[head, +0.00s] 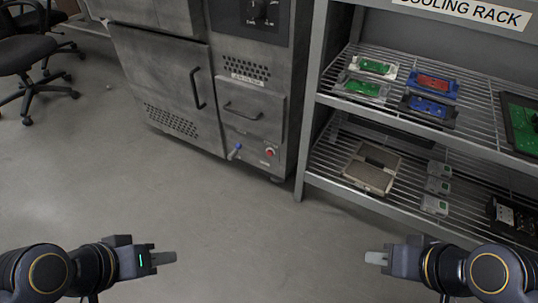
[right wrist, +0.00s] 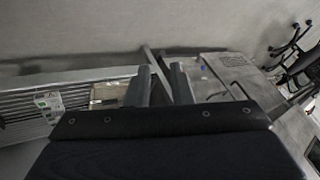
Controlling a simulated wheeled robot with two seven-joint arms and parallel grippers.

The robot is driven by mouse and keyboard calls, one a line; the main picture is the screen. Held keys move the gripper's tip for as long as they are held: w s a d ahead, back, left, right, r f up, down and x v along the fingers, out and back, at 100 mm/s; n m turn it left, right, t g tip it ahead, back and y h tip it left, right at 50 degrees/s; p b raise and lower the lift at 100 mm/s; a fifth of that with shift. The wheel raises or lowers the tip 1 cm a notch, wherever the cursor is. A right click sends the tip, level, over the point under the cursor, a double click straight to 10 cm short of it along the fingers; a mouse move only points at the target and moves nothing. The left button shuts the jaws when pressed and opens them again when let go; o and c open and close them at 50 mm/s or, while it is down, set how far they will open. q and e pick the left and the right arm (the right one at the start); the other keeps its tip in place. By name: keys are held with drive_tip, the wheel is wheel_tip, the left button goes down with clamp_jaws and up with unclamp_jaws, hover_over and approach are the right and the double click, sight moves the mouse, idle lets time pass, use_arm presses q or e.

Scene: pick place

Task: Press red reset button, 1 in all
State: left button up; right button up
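The red reset button (head: 269,152) is small and round, low on the front of the grey metal oven cabinet (head: 190,80), right of a blue-handled valve (head: 235,151). My left gripper (head: 166,258) is at the lower left of the head view, well apart from the cabinet. My right gripper (head: 376,258) is at the lower right, in front of the rack and apart from it. In the right wrist view its two fingers (right wrist: 160,85) show with a gap between them and nothing held. The left fingers appear edge-on, so their opening cannot be told.
A wire cooling rack (head: 330,107) stands right of the cabinet, with green, red and blue parts on its upper shelf and a beige tray (head: 371,178) below. An office chair (head: 25,60) is at the far left. The floor (head: 180,205) ahead is clear.

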clamp_jaws()
idle(1.4)
